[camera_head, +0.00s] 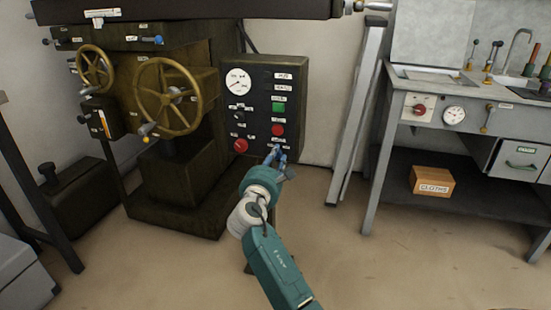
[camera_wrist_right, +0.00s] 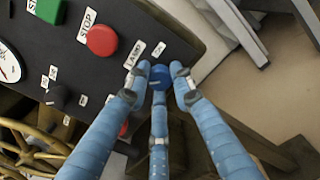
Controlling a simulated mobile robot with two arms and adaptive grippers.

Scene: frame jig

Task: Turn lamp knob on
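The lamp knob (camera_wrist_right: 160,77) is a small blue knob beside the LAMP label (camera_wrist_right: 134,54) and an ON label (camera_wrist_right: 159,50) at the edge of the dark control panel (camera_head: 262,75). My right gripper (camera_wrist_right: 160,80) has its blue fingers around the knob, one on each side and a third below it in the wrist view. I cannot tell whether the fingers press on it or leave a small gap. In the head view my right gripper (camera_head: 276,156) is at the panel's lower right and largely hides the knob. My left gripper is not in view.
The panel has a red STOP button (camera_wrist_right: 102,40), a green button (camera_wrist_right: 47,10), a gauge (camera_head: 238,82) and a lower red button (camera_head: 240,146) nearby. A machine with brass handwheels (camera_head: 168,97) stands left. A grey bench (camera_head: 383,150) with a cloths box (camera_head: 432,181) stands right.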

